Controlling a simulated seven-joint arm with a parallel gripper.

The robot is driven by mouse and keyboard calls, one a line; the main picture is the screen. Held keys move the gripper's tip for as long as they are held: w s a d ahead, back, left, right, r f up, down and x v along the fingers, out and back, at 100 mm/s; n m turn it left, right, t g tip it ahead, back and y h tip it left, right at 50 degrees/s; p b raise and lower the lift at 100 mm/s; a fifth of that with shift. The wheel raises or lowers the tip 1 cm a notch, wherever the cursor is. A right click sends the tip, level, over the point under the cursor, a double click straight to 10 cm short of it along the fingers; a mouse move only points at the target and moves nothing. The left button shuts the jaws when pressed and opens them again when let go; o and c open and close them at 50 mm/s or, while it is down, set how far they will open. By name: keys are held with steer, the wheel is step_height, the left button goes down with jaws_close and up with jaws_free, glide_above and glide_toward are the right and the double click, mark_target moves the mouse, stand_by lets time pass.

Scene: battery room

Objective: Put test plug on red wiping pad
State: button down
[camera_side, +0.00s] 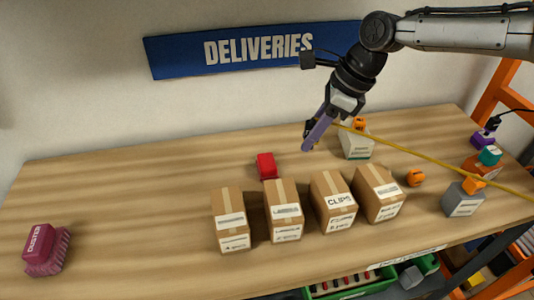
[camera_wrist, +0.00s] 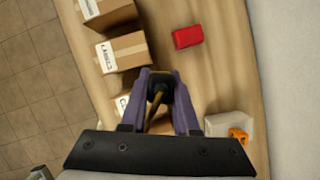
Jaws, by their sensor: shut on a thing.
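My gripper (camera_side: 314,135) has purple fingers and is shut on the test plug, a black plug with a yellow cable. It holds the plug in the air above the table, to the right of and above the red wiping pad. In the wrist view the plug (camera_wrist: 157,91) sits between the fingertips, and its cable runs back toward the palm. The red wiping pad (camera_side: 266,166) is a small red block lying on the table behind the cardboard boxes. In the wrist view the pad (camera_wrist: 187,37) is ahead and to the right of the fingers, with nothing on it.
Several cardboard boxes (camera_side: 283,212) stand in a row before the pad. A pale box with an orange item (camera_side: 356,145) stands behind, right of the gripper. The yellow cable (camera_side: 430,165) stretches right across the table. A dark-pink duster (camera_side: 42,248) lies far left; the left-centre table is clear.

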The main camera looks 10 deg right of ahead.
steer(key=w+a+f, duration=0.4)
steer(key=w, duration=0.2)
glide_above(261, 160)
steer(key=d, duration=0.1)
steer(key=f, duration=0.5)
steer(key=shift+s+d, duration=0.15)
steer(key=shift+s, duration=0.2)
steer(key=shift+f, duration=1.55)
steer(key=shift+f, duration=0.1)
steer(key=c, duration=0.7)
jaws_free()
steer(key=shift+f, duration=0.1)
steer(key=shift+o, duration=0.2)
steer(key=v, duration=1.2)
steer(key=shift+r, duration=0.2)
steer(key=shift+d+r, duration=0.1)
